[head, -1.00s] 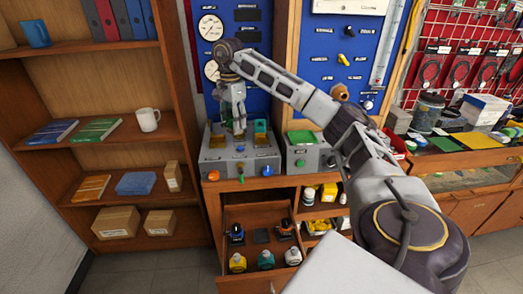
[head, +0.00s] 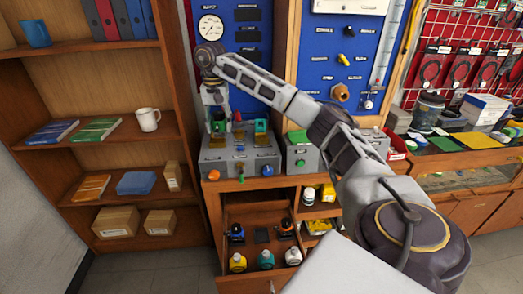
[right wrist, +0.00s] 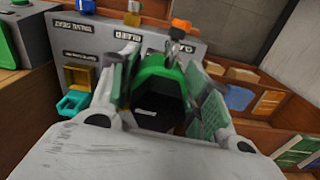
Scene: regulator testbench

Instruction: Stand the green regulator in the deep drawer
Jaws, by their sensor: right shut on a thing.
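My right gripper (head: 218,128) is at the left end of the left grey test box (head: 240,158) in the head view. In the right wrist view its fingers (right wrist: 160,100) are shut on the green regulator (right wrist: 158,75), a green body with a dark middle. In the head view the regulator is mostly hidden by the gripper and too small to make out. The deep drawer (head: 257,216) is pulled out below the bench. It holds dark regulators with blue (head: 236,232) and orange (head: 285,228) parts, a dark pad between them, and bottles in front. My left gripper is not in view.
A second grey box with a green top (head: 301,137) stands to the right. An open shelf with bottles (head: 309,195) is right of the drawer. A bookcase with a white mug (head: 148,119) stands at the left. My right arm crosses above the bench.

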